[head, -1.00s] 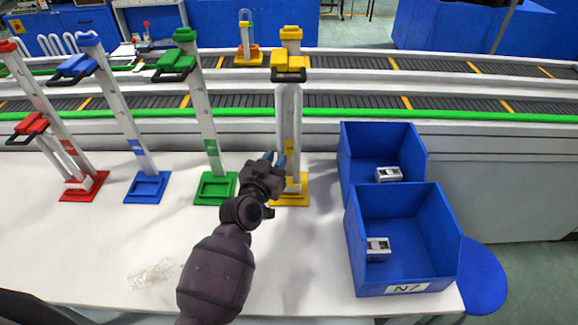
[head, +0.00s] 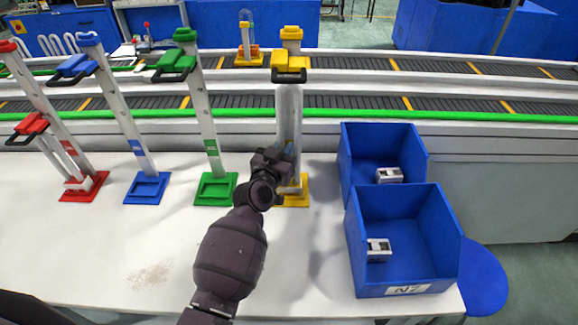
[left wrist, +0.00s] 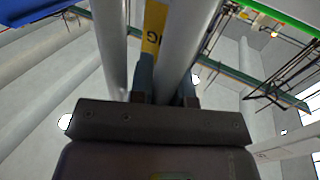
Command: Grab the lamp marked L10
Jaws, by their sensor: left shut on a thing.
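A pale tube-shaped lamp (head: 289,112) stands upright at the yellow stand (head: 293,190), below its yellow clamp (head: 291,66). No L10 mark is readable on it. My left gripper (head: 283,153) is shut on the lower part of this tube and partly hides it. In the left wrist view, the grey tube (left wrist: 188,38) runs between the two fingers (left wrist: 166,78) of my left gripper. A yellow strip with dark letters (left wrist: 154,28) shows behind it. My right gripper is not in view.
Green (head: 215,188), blue (head: 147,187) and red (head: 84,186) stands rise to the left. Two blue bins (head: 406,272) holding small metal parts stand at the right. Conveyors (head: 350,103) run behind the white table (head: 100,245). The table's front middle is mostly clear.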

